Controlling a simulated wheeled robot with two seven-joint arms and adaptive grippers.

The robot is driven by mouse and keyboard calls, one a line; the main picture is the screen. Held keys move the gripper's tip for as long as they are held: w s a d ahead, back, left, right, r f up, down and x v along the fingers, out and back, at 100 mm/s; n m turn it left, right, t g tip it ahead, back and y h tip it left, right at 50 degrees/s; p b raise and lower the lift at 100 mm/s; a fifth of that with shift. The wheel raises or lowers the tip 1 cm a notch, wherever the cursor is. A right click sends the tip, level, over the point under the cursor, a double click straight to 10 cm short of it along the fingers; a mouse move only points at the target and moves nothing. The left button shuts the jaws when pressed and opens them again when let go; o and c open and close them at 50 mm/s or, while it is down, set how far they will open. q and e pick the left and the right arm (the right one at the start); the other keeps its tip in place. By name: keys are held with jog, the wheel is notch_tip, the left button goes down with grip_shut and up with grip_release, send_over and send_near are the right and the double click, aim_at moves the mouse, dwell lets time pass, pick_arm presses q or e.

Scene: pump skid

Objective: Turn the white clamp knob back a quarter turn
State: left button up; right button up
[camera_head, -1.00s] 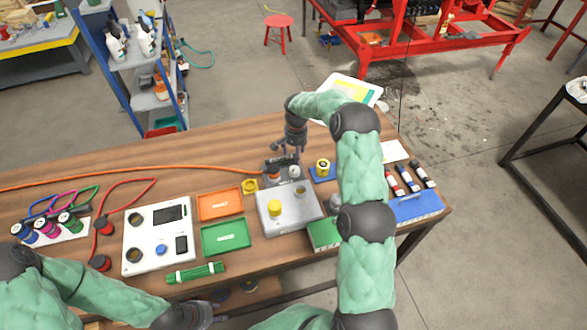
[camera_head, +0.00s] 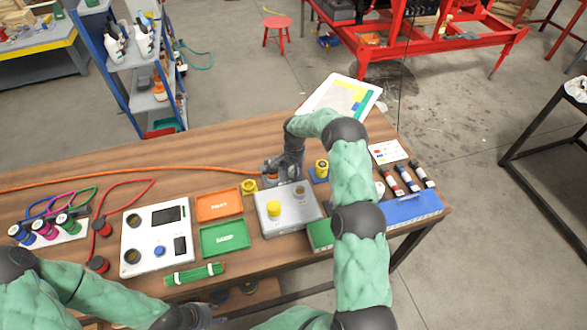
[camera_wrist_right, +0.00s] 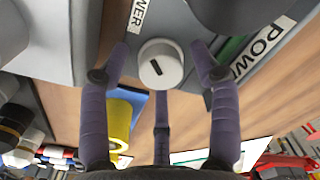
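The white clamp knob (camera_wrist_right: 158,66) shows in the right wrist view as a round cap with a dark slot mark, tilted slightly. It sits between the spread fingers of my right gripper (camera_wrist_right: 160,72), one finger on each side and a third below. Gaps show between the side fingers and the knob, so the gripper looks open and contact is not visible.
A grey box (camera_head: 290,222) with a yellow knob (camera_head: 273,208) stands just in front of the right gripper. A yellow cylinder on a blue base (camera_head: 321,168) is close on its right. An orange hose (camera_head: 150,172) runs in from the left. Green (camera_head: 225,238) and orange (camera_head: 220,205) trays lie nearby.

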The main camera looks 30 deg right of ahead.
jog(key=c, duration=0.9)
jog(key=n+b, duration=0.1)
jog(key=n, duration=0.1)
jog(key=shift+f+n+b, duration=0.2)
jog(key=shift+n+b, duration=0.15)
jog(key=shift+n, duration=0.05)
jog(key=n+b, duration=0.1)
jog(key=n, duration=0.1)
jog(key=shift+s+n, duration=0.1)
jog(key=shift+n, duration=0.2)
jog(key=n+b, duration=0.1)
jog(key=n, duration=0.1)
jog(key=shift+n, duration=0.4)
jog(key=n+b, duration=0.1)
jog(key=n, duration=0.2)
jog(key=shift+n, duration=0.4)
jog(key=n, duration=0.5)
jog(key=shift+n+g+b, duration=0.3)
jog(key=shift+n, duration=0.4)
